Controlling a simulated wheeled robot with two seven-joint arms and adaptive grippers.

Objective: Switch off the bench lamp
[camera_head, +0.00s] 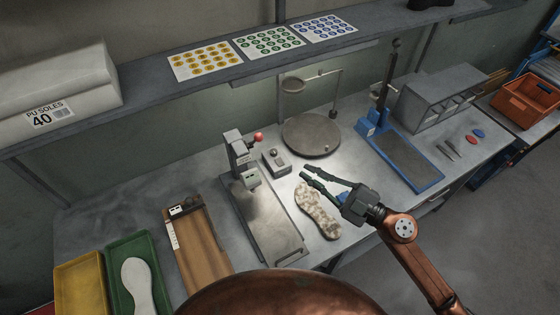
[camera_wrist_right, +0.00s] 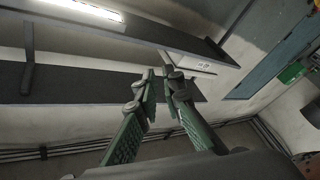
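The head view shows no lamp that I can make out for sure. A lit white tube (camera_wrist_right: 82,9) glows at the top left of the right wrist view, by a dark shelf. In the head view, a small grey box (camera_head: 277,160) with a round knob stands on the bench, beside the press with the red ball. I cannot tell if it is the lamp's switch. My right gripper (camera_head: 303,172) is above the bench, to the right of that box and apart from it. Its fingertips (camera_wrist_right: 160,82) are close together with a narrow empty gap. My left gripper is out of view.
A speckled sole (camera_head: 318,212) lies below the right gripper. A round plate (camera_head: 311,136) stands behind it, a blue-framed stand (camera_head: 425,177) to the right. The press (camera_head: 262,215) is left of the gripper. The shelf (camera_head: 215,71) overhangs the back.

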